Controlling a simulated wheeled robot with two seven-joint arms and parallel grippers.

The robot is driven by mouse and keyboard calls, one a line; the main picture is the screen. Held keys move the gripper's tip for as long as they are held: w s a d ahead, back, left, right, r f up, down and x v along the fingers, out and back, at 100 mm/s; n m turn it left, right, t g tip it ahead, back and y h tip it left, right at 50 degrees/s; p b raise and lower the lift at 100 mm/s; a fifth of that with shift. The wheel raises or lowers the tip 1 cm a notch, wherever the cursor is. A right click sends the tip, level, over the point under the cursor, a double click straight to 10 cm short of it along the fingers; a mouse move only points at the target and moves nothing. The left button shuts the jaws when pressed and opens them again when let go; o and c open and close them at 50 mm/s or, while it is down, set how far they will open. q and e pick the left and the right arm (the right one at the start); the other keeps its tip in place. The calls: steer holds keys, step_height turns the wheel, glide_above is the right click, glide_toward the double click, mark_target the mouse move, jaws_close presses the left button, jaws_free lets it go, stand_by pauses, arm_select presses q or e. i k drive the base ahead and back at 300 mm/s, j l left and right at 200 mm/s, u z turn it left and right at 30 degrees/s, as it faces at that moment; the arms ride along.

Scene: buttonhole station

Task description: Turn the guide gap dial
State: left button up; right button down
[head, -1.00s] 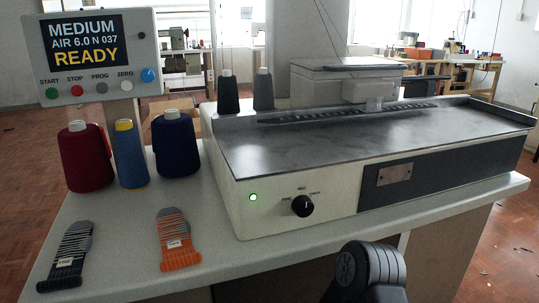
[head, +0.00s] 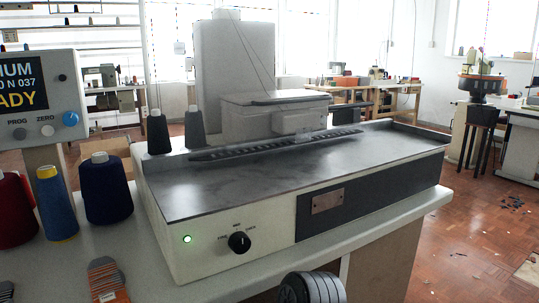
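The guide gap dial (head: 239,242) is a round black knob with a light pointer line. It sits on the cream front face of the buttonhole machine (head: 275,233), right of a lit green lamp (head: 187,239). Small labels surround the dial; the top one seems to read MED, and the pointer stands roughly upright, toward it. Neither gripper's fingers show. A dark ribbed part at the bottom edge, below and right of the dial, seems to be my own arm. It is apart from the dial in the picture.
A control panel (head: 38,99) at the left is cut by the frame; its screen ends in "ADY". Red (head: 12,210), blue (head: 56,205) and navy (head: 105,190) thread cones stand left of the machine. An orange-striped item (head: 106,280) lies on the pale worktop (head: 152,284) in front.

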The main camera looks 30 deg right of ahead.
mark_target(240, 244)
steer(key=k+l+z, duration=0.1)
steer(key=l, duration=0.3)
steer(key=k+l+z, duration=0.1)
steer(key=k+l, duration=0.15)
steer(key=l, duration=0.2)
steer(key=k+l+z, duration=0.1)
steer(key=l, duration=0.35)
steer(key=k+l+z, duration=0.15)
steer(key=l, duration=0.3)
steer(key=k+l+z, duration=0.1)
steer(key=l, duration=0.35)
steer(key=k+l+z, duration=0.1)
steer(key=l, duration=0.4)
